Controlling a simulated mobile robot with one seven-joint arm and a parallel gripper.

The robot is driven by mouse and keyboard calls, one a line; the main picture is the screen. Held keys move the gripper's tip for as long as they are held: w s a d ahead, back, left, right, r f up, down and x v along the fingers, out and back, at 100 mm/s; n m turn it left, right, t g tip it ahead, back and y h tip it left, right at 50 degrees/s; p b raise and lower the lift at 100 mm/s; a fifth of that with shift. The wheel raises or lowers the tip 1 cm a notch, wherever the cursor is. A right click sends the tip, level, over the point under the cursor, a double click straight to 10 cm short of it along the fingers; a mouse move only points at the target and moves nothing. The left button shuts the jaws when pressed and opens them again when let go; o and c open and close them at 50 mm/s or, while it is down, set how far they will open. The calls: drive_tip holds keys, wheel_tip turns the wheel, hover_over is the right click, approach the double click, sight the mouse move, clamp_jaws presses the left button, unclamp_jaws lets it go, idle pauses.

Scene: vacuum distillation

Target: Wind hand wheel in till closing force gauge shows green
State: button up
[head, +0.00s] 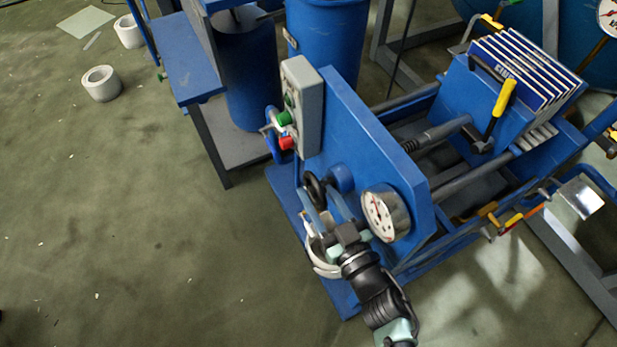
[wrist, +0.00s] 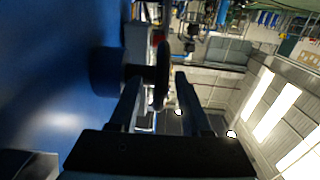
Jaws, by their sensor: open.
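The black hand wheel (head: 314,188) sits on a short blue hub on the face of the blue end plate (head: 345,130). In the wrist view the wheel (wrist: 162,72) is seen edge-on, with its rim between the fingertips and a gap to the right finger. My gripper (head: 318,203) is open at the wheel; its fingers (wrist: 158,82) do not clamp the rim. The round white gauge (head: 378,217) is on the same plate, right of the wheel. Its dial has red markings, but its needle and any green zone are too small to read.
A grey control box (head: 302,105) with green and red buttons is on the plate's left edge. The filter press plates (head: 525,70) and a yellow-handled lever (head: 502,105) are behind.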

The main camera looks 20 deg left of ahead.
sight(309, 180)
drive_tip(key=shift+x, duration=2.05)
clamp_jaws()
